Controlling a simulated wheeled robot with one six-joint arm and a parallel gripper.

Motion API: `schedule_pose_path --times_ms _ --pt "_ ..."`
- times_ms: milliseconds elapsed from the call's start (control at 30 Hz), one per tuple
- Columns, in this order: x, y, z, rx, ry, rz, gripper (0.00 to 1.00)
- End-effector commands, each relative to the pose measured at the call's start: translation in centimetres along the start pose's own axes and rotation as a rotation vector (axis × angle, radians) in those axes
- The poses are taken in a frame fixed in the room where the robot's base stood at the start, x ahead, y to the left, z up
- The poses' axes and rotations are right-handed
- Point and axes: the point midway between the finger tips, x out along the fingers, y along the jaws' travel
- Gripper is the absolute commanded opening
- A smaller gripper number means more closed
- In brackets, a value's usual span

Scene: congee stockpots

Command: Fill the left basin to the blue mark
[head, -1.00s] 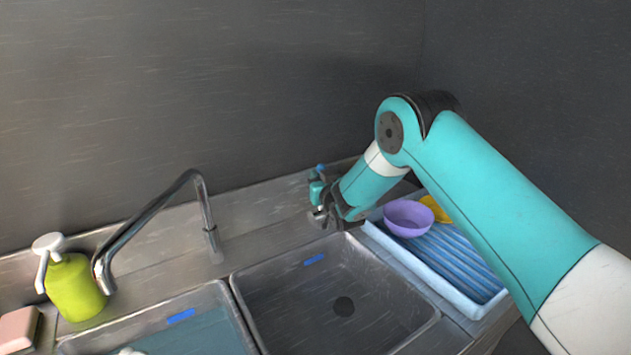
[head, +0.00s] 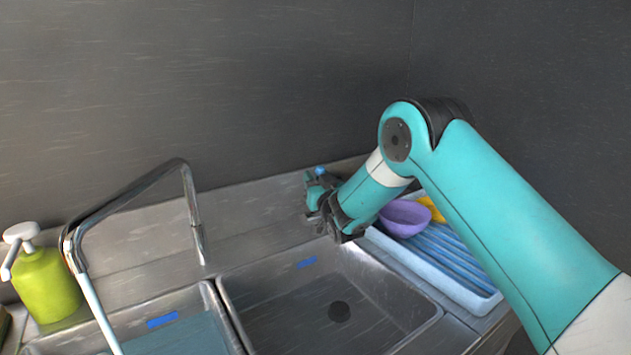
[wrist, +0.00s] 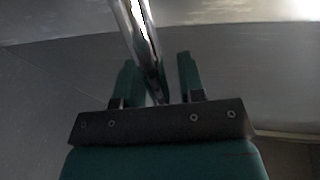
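The left basin (head: 212,304) is at the lower left of the head view, cut by the frame's edge. It holds bluish water (head: 195,338), and its blue mark (head: 162,320) shows on the far wall above the water. The chrome faucet (head: 125,200) arches over it, and a pale stream (head: 99,315) runs down from its spout. My gripper (head: 318,200) is behind the right basin, beside a small blue-topped part (head: 320,171) whose nature I cannot tell. In the wrist view, my gripper's green fingers (wrist: 160,75) are apart, with a chrome tube (wrist: 138,35) showing between them.
The right basin (head: 390,270) looks empty, with a dark drain (head: 339,312) and its own blue mark (head: 306,263). A blue drying rack (head: 440,275) with a purple bowl (head: 404,218) and a yellow item (head: 431,208) is at the right. A green soap bottle (head: 46,287) stands at the left.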

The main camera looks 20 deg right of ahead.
Motion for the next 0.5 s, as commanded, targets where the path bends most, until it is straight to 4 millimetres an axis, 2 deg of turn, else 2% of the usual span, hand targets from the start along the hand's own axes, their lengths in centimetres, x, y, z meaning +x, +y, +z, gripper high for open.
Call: schedule_pose_path --times_ms 333,500 --pt "-0.2 0.0 0.1 0.0 -0.001 0.0 0.42" --pt "-2.1 0.0 0.4 0.0 -0.002 0.001 0.42"
